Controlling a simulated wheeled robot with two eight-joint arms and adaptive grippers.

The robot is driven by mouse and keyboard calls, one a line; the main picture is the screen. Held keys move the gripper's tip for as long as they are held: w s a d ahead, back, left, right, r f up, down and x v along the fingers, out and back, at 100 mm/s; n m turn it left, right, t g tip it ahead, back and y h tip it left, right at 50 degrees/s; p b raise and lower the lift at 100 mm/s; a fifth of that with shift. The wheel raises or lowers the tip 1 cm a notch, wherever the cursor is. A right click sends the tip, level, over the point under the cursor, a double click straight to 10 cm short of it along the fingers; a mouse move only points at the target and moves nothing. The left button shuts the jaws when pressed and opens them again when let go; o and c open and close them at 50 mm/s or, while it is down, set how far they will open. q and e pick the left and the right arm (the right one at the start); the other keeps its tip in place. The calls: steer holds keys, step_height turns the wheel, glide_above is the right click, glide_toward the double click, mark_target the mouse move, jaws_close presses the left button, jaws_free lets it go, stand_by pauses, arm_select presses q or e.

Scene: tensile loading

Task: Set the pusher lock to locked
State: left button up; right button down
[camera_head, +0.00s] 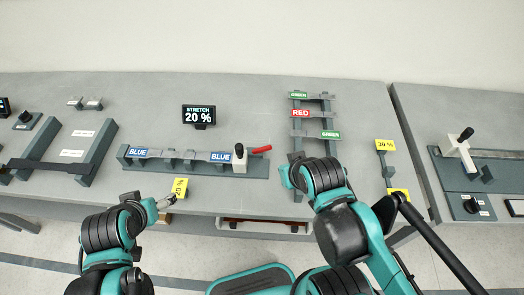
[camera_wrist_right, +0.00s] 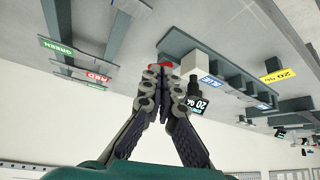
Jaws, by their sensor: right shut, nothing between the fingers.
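The pusher is a white block (camera_head: 239,161) with a black knob, at the right end of a long grey fixture on the table. A red lever (camera_head: 261,149) sticks out to the right of this block, angled slightly upward. In the right wrist view the red lever (camera_wrist_right: 162,66) shows just past my right gripper's fingertips (camera_wrist_right: 156,78), partly covered by them; I cannot tell whether they touch. My right gripper is shut and empty.
The fixture (camera_head: 258,168) holds blue-labelled pieces. A rack (camera_head: 297,145) with green and red labelled bars stands right of the lever. A black display (camera_head: 199,115) reads "STRETCH 20 %". Yellow cards (camera_head: 385,145) lie further right. The table behind the lever is clear.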

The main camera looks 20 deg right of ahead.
stand_by(0.3)
steer(key=c, duration=1.6)
jaws_free()
steer(key=shift+w+r, duration=0.1)
steer(key=shift+o, duration=0.2)
steer(key=n+g+y+p, duration=0.2)
steer(key=n+g+y, duration=0.3)
steer(key=n, duration=0.9)
glide_above(267, 146)
steer(key=d, duration=0.2)
step_height(267, 146, down, 5)
steer(key=shift+g+h, duration=0.3)
steer(key=shift+h, duration=0.1)
steer(key=b+x, duration=0.1)
steer(key=x, duration=0.3)
steer(key=s+b+x, duration=0.1)
steer(key=x, duration=0.2)
steer(key=shift+d+b, duration=0.1)
steer(key=shift+b, duration=0.25)
jaws_close()
